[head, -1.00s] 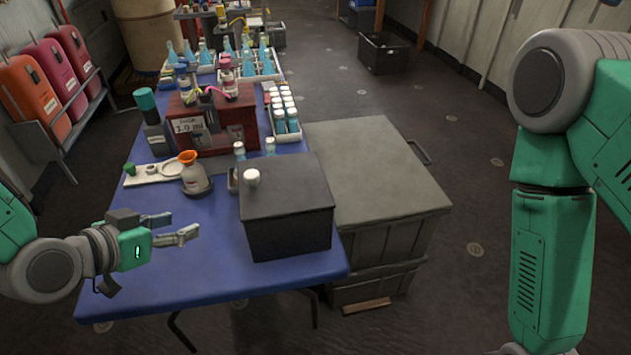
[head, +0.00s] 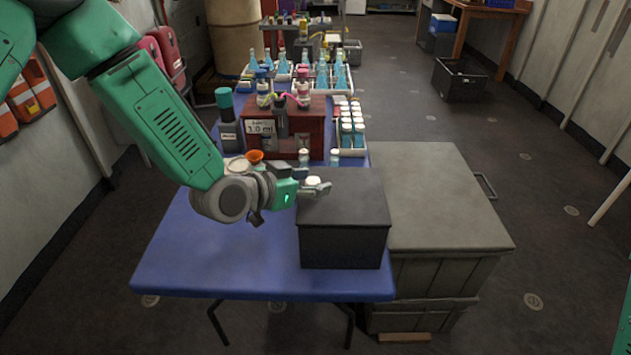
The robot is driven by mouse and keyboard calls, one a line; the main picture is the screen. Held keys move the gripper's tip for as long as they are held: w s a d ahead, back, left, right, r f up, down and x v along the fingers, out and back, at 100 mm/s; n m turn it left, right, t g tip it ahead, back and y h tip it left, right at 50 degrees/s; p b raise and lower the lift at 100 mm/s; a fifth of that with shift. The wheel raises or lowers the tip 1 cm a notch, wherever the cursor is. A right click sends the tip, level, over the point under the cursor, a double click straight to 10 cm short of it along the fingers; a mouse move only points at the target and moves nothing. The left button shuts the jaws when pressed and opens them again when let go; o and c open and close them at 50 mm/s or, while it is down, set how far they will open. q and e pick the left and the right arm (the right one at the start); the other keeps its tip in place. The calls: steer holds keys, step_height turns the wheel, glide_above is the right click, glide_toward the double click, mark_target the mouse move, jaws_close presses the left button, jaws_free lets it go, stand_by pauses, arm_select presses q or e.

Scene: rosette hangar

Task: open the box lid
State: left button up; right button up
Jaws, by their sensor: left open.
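The dark box (head: 342,245) stands near the front right edge of the blue table. Its flat black lid (head: 355,200) looks closed. A small white round-topped item (head: 313,181) shows at the lid's back left; whether it rests on the lid is unclear. My left gripper (head: 322,190) is open, its fingers pointing right over the lid's left edge, close to the white item. I cannot tell whether the fingers touch the lid. My right gripper is out of view.
The blue table (head: 215,260) is clear in front and left of the box. A large grey crate (head: 425,200) stands right beside the table. Behind the box are a red-brown case (head: 300,135), a tray of white-capped bottles (head: 350,130) and an orange funnel (head: 255,156).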

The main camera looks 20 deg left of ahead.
arm_select(q)
steer(key=shift+w+d+f, duration=0.2)
steer(key=shift+w+f, duration=0.05)
steer(key=shift+w, duration=0.2)
steer(key=shift+a, duration=0.35)
jaws_close()
steer(key=shift+d, duration=0.2)
steer(key=shift+r, duration=0.1)
